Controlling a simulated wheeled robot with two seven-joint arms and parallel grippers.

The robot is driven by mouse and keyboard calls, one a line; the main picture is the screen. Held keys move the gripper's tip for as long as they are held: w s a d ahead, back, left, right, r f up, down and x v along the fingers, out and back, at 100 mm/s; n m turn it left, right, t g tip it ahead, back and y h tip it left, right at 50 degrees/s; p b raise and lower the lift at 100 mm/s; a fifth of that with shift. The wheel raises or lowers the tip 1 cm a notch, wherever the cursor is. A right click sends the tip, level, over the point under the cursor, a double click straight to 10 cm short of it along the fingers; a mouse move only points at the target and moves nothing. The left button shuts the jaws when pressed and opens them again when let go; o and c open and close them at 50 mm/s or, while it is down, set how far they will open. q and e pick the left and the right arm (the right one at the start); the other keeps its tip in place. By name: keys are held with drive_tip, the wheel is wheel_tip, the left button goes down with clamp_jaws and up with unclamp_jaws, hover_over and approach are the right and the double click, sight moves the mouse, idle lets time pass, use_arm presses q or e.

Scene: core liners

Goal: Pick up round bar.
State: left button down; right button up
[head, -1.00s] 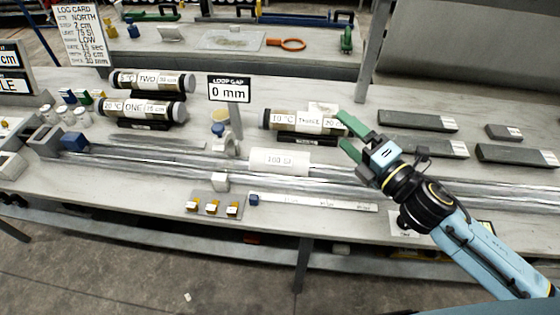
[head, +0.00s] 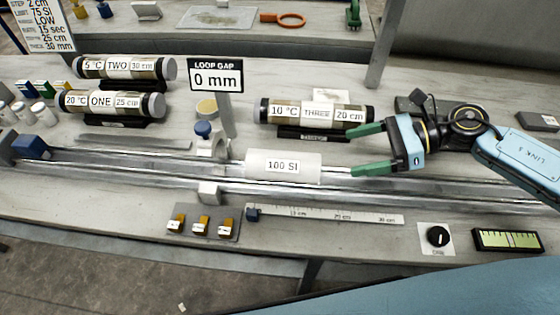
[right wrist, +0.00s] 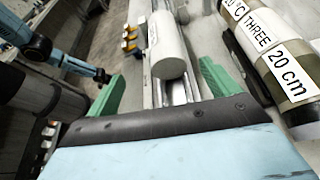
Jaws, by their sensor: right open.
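The round bar is a white cylinder labelled "100 SI" (head: 284,167), lying on the metal rails in the middle of the bench. It also shows in the right wrist view (right wrist: 167,45), end-on beyond the fingers and between their lines. My right gripper (head: 354,152) is open, with its green fingers just right of the bar's right end. Nothing is held between the fingers. In the right wrist view the green fingers (right wrist: 155,80) are spread wide, and the bar appears apart from them.
The loop gap sign (head: 216,76) and a white holder (head: 211,144) stand left of the bar. A ruler strip (head: 335,214) and a dial (head: 437,237) lie in front.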

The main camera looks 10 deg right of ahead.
sight(317, 158)
drive_tip(key=x, duration=0.5)
drive_tip(key=w+f+x, duration=0.1)
drive_tip(key=x, duration=0.2)
drive_tip(key=shift+d+f, duration=0.1)
drive_tip(key=shift+d, duration=0.2)
drive_tip(key=shift+x, duration=0.9)
drive_tip(key=x, duration=0.4)
drive_tip(key=shift+s+a+f, duration=0.2)
drive_tip(key=shift+f, duration=0.05)
use_arm(q)
drive_tip(key=shift+s+d+f+g, duration=0.3)
drive_tip(key=shift+s+d, duration=0.1)
drive_tip(key=shift+s, duration=0.25)
use_arm(e)
drive_tip(key=c, duration=0.5)
use_arm(q)
drive_tip(key=shift+s, duration=0.1)
use_arm(e)
drive_tip(key=c, duration=0.9)
